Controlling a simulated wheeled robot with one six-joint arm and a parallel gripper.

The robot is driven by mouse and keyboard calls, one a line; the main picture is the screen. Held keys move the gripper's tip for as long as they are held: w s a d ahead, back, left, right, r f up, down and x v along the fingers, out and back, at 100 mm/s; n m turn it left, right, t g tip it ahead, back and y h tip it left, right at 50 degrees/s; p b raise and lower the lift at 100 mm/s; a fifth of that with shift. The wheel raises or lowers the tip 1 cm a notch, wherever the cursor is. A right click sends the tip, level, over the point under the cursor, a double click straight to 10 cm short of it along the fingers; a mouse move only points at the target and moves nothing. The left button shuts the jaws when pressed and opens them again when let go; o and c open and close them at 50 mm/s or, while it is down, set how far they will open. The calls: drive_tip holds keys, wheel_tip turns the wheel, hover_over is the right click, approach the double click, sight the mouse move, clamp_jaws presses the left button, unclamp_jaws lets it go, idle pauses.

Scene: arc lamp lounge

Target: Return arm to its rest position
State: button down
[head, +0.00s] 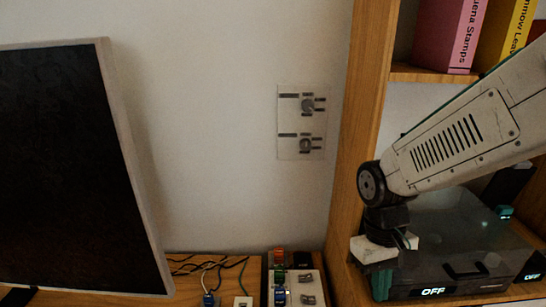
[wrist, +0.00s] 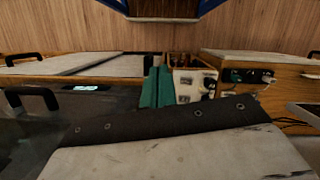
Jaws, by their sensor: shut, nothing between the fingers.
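My gripper (head: 381,283) hangs down from the wrist of my arm, in front of the left part of a dark appliance in the head view. Its teal fingers also show in the wrist view (wrist: 157,87), side by side, closed and with nothing held between them. My pale arm reaches in from the right edge of the head view and bends down at a dark round joint. I cannot tell whether the fingers touch the appliance.
The dark appliance (head: 466,268) has lit "OFF" displays and sits in a wooden shelf unit (head: 362,120). A pink book (head: 447,35) and a yellow book (head: 507,38) stand above. A screen (head: 60,170) is at left. Cables (head: 205,268) lie on the wooden top.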

drive_tip(key=s+d+r+m+t, duration=0.2)
drive_tip(key=s+d+r+t, duration=0.2)
drive_tip(key=s+r, duration=0.5)
drive_tip(key=shift+s+d+r+m+y, duration=0.15)
drive_tip(key=shift+d+r+m+y, duration=0.2)
drive_tip(key=shift+d+r, duration=1.35)
